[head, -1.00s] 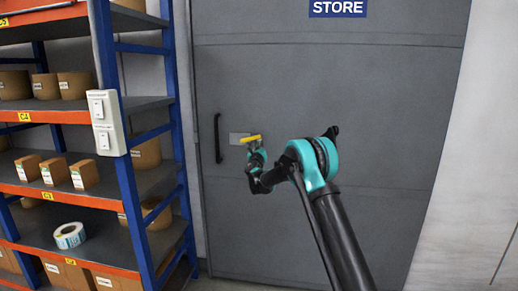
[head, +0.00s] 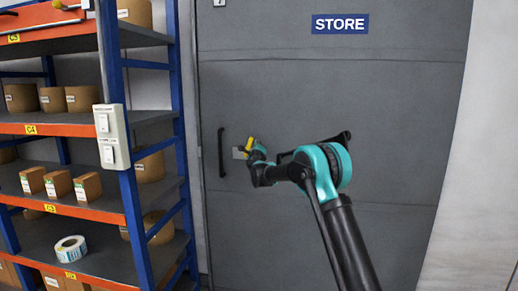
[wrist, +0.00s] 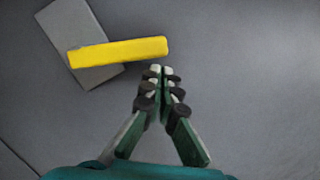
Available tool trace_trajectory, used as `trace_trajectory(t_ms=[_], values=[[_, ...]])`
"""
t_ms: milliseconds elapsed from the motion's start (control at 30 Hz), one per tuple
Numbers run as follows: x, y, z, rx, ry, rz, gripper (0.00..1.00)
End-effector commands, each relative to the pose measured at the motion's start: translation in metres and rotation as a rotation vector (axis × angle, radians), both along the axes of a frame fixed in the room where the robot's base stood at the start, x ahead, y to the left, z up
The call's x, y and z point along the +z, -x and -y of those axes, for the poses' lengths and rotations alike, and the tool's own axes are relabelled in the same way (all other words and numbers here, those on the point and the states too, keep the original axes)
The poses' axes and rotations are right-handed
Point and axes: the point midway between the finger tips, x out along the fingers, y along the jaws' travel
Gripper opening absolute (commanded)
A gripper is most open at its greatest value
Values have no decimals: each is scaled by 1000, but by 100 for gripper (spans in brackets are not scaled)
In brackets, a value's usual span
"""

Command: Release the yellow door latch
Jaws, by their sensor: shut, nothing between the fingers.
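The yellow door latch (head: 249,144) is a bar on a small grey plate (head: 238,153) on the grey door (head: 400,110). In the head view the bar slants steeply. In the wrist view the yellow bar (wrist: 115,52) lies at an angle across its grey plate (wrist: 85,25). My gripper (wrist: 160,72) is shut and empty, with its fingertips just below the bar's right end in the wrist view. Whether they touch it, I cannot tell. In the head view my gripper (head: 253,150) is small and partly overlaps the latch.
A black pull handle (head: 221,152) is left of the latch. A blue and orange shelf rack (head: 135,215) with brown rolls and boxes stands at the left, with a white switch box (head: 112,137) on its post. A STORE sign (head: 340,23) is above. The door's right side is clear.

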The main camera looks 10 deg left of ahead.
Motion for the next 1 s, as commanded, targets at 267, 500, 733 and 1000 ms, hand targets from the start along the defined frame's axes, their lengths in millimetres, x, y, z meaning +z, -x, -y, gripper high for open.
trace_trajectory(t_ms=[267,500,733,1000], values=[[5,0,-7,0,0,0,0],[6,0,-9,1,0,0,0],[7,0,-10,3,0,0,0],[3,0,-4,2,-1,0,0]])
